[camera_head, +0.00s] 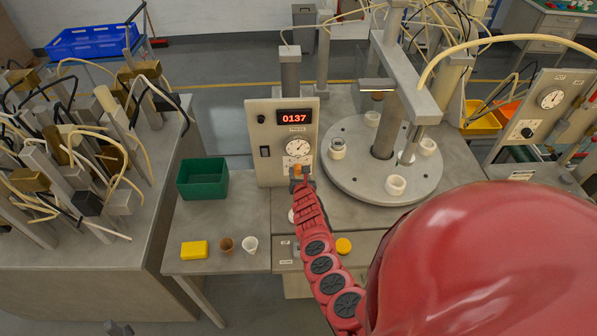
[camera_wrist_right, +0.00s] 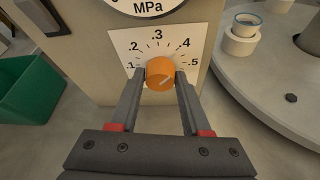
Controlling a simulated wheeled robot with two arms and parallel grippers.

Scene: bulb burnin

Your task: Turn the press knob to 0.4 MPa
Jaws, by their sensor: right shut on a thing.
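The press knob is an orange round knob (camera_wrist_right: 160,73) on a white dial plate marked .1 to .5 in the right wrist view. It carries a short pale line near its lower right edge; I cannot tell for sure which number it marks. My right gripper (camera_wrist_right: 160,82) has one finger on each side of the knob and is shut on it. In the head view the right gripper (camera_head: 298,180) is at the front of the grey press panel (camera_head: 265,160), partly covering the knob (camera_head: 297,169). A grey piece at the bottom left edge may be my left gripper (camera_head: 118,328); its jaws do not show clearly.
Above the knob is a round MPa gauge (camera_head: 298,148), with a red display (camera_head: 294,117) reading 0137. A round turntable (camera_head: 345,180) with white cups stands right of the panel. A green bin (camera_head: 203,179) stands left. A yellow block (camera_head: 194,250) and two small cups sit on the front table.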

